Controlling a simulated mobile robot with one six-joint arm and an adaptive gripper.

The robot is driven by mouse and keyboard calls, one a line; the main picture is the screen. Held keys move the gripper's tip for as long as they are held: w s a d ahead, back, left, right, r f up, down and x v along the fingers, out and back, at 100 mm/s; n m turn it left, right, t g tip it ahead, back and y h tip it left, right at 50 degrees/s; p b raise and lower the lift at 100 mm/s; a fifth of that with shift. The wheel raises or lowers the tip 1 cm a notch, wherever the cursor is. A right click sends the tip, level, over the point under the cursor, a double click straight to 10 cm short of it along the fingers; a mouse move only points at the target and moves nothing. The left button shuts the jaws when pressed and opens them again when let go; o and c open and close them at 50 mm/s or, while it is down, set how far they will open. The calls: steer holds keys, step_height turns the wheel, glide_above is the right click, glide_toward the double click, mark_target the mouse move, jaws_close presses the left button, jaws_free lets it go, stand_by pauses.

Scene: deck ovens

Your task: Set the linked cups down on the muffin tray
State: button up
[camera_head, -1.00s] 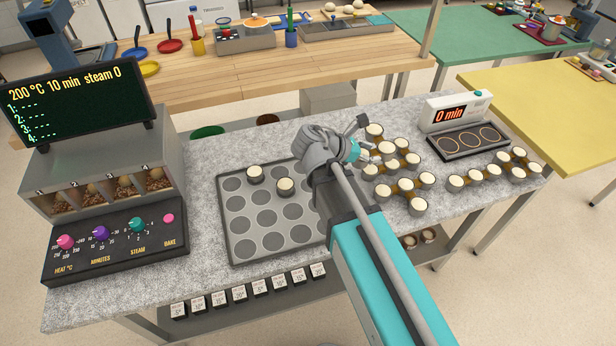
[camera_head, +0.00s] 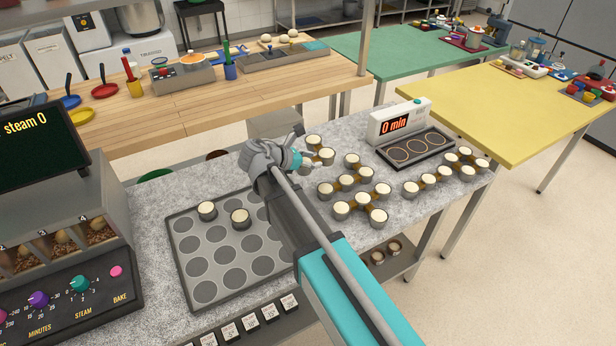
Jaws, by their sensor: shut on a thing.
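My gripper (camera_head: 306,160) is shut on a piece of linked cups (camera_head: 327,154). Two pale-topped cups of this piece show beyond the fingers; the rest is hidden by my gripper. The grey muffin tray (camera_head: 186,280), with rows of round wells, lies on the speckled counter to the left and nearer. Two pale-topped cups (camera_head: 240,217) sit at its far side. My arm crosses in front of the tray's right edge and hides part of it. The held cups are to the right of and beyond the tray; their height above the counter is hard to tell.
More linked cups (camera_head: 361,200) stand on the counter just right of my gripper, with another chain (camera_head: 428,178) farther right. A timer box (camera_head: 399,124) reading "0 min" stands behind. The oven control panel (camera_head: 75,280) stands left of the tray. Most wells in view are empty.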

steer(key=b, duration=0.4)
glide_above(308, 179)
steer(key=f, duration=0.3)
steer(key=s+f, duration=0.1)
steer(key=f, duration=0.1)
steer(key=shift+d, duration=0.15)
steer(key=shift+w, duration=0.1)
steer(key=shift+w+f+b, duration=0.45)
steer(key=shift+f+b, duration=0.25)
steer(key=shift+b, duration=0.2)
steer(key=shift+s+f+b, duration=0.1)
steer(key=shift+f+b, duration=1.2)
steer(key=o, duration=1.3)
